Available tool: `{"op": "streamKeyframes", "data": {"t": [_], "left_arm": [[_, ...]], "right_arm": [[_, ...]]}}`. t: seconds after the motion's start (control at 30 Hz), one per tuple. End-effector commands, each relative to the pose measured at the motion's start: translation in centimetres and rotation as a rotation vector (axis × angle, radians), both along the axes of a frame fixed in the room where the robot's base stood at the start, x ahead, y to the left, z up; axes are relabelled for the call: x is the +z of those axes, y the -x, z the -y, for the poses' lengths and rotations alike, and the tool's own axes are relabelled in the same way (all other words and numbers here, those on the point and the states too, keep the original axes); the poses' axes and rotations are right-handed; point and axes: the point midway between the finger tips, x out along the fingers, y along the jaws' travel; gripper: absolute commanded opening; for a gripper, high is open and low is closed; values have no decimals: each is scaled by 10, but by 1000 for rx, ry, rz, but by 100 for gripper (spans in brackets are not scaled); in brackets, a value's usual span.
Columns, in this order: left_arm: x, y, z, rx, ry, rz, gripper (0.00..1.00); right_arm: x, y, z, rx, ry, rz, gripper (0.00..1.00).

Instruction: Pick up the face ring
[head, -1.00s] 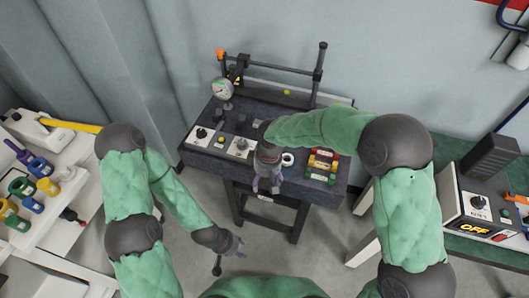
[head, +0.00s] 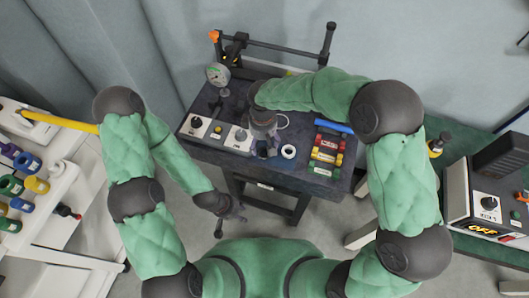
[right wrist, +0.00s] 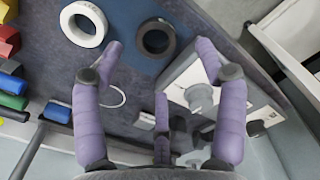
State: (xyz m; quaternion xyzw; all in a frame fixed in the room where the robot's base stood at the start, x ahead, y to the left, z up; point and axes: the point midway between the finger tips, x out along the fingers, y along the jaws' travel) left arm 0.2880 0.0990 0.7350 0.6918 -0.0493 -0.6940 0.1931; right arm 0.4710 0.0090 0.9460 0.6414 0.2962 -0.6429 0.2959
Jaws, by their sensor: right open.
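Two rings lie side by side on the dark bench top. A white ring (right wrist: 84,23) is at the upper left of the right wrist view and also shows in the head view (head: 289,151). A black ring (right wrist: 156,38) lies at the top middle of the right wrist view. I cannot tell which of them is the face ring. My right gripper (right wrist: 158,48) is open and empty, its purple fingers pointing at the black ring, with the white ring outside them. It also shows in the head view (head: 263,150). My left gripper (head: 238,213) hangs low in front of the bench; its fingers are too small to judge.
A dial gauge (head: 217,74) and a clamp frame (head: 270,43) stand at the bench's back. Control boxes with knobs (head: 196,123) sit at its left. Coloured blocks (head: 327,148) and a blue-handled tool (head: 333,126) lie right of the rings. A white shelf (head: 62,190) holds bottles at left.

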Motion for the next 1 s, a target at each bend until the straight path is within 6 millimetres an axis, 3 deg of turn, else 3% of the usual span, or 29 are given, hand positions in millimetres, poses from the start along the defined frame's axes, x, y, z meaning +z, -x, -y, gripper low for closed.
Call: {"op": "streamKeyframes", "data": {"t": [0.17,0.5,0.73,0.77,0.93,1.0], "left_arm": [[-3,0,0,0,0,0,40],[-15,0,0,0,0,1,40],[-14,0,0,0,0,0,40],[-14,0,0,0,0,1,40],[-14,0,0,0,0,1,40],[-14,0,0,0,0,1,40]], "right_arm": [[-11,0,1,0,1,-1,73],[-53,-1,5,1,1,-1,73],[-55,-1,5,0,-1,1,73],[-55,-1,5,0,-1,1,70],[-55,-1,5,0,-1,1,22],[-55,-1,5,0,-1,1,18]]}}
